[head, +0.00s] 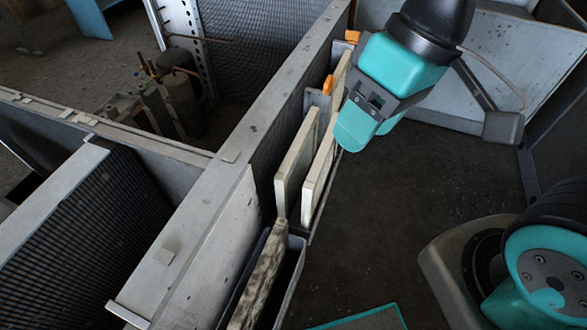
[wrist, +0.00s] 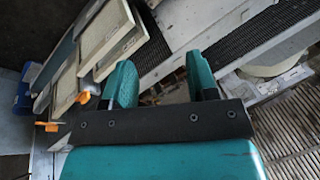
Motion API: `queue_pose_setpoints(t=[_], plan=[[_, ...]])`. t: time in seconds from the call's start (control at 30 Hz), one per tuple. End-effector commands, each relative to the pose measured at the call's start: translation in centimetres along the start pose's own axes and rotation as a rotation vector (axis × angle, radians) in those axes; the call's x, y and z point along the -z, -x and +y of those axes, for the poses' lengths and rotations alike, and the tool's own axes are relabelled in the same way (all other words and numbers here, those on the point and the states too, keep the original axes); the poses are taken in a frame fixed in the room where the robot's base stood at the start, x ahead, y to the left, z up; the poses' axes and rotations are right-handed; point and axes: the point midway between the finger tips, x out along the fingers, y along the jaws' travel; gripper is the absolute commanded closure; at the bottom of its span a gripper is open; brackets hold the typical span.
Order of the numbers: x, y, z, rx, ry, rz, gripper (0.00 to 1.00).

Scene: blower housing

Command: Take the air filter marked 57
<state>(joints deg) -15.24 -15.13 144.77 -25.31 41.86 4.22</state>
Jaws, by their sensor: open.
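Several flat pale-framed air filters stand on edge in a rack along the metal wall: one front left (head: 297,165), one beside it (head: 320,170), and one farther back (head: 341,82), partly hidden. A dirty, mottled filter (head: 260,280) stands in a nearer tray. I cannot read the number 57 on any of them. In the wrist view pale filters (wrist: 103,34) show at upper left. My gripper (head: 354,128) hangs just right of the rack in the head view. Its two teal fingers (wrist: 162,82) are apart with nothing held between them.
Orange clips (head: 328,85) stick up at the rack's back end. The long metal housing wall (head: 215,180) borders the rack on the left. A grey panel (head: 510,65) stands at the back right. Dark floor (head: 375,220) right of the rack is clear.

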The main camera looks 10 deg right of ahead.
Motion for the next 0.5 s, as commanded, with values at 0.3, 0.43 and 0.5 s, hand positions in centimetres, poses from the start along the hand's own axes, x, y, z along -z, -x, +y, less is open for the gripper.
queue_pose_setpoints(t=[0.3, 0.43, 0.5], plan=[[8.5, -5.2, 10.6, -0.249, -0.828, -0.025, 0.47], [10.2, -6.9, 13.4, -0.328, -1.05, 0.0, 0.47], [10.5, -7.6, 14.2, -0.35, -1.11, 0.008, 0.47]])
